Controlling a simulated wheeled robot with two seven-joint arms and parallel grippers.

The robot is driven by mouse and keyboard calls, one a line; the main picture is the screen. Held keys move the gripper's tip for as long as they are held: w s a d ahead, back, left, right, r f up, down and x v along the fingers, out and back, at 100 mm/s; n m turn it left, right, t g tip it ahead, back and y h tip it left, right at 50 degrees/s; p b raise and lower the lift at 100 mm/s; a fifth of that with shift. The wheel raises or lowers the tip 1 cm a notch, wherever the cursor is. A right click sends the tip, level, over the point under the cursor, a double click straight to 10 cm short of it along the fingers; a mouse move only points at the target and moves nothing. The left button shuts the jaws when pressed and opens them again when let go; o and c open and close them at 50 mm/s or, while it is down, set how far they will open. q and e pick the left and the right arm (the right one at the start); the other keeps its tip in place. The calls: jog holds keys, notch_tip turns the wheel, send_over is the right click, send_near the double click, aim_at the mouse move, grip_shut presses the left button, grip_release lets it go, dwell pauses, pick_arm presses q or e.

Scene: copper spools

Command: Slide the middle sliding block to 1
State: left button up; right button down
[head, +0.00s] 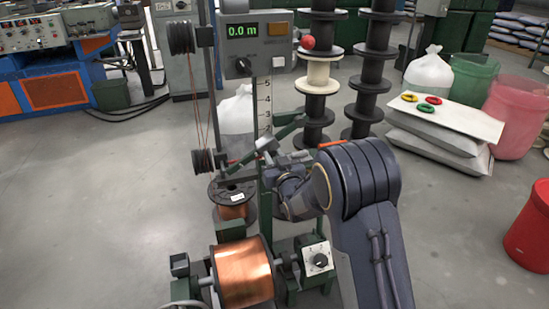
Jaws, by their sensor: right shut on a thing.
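A white upright scale (264,100) with black numbers stands below the grey meter box; 5 and 4 read clearly, and the lower marks are partly covered. A green slanted bar crosses in front of the scale's lower part. My right gripper (268,166) is low at the scale, below the number 4. It is shut on the sliding block, which is mostly hidden by the gripper and the bar. The exact mark at the block cannot be read. My left gripper is not in view.
The meter box (256,46) reads 0.0 m. A large copper spool (243,273) is below, with a smaller copper spool (238,212) behind it. Black and cream spools on posts stand right of the scale. A red bucket (529,232) is at far right; the left floor is clear.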

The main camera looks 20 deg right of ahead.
jog(key=d+r, duration=0.3)
jog(key=d, duration=0.2)
jog(key=shift+w+d+r, duration=0.15)
jog(key=shift+d+r, duration=0.2)
jog(key=shift+d, duration=0.05)
jog(key=c, duration=1.2)
grip_release()
jog(key=shift+f, duration=0.1)
jog(key=s, duration=0.8)
jog(key=shift+d+p, duration=0.1)
jog(key=shift+p, duration=0.3)
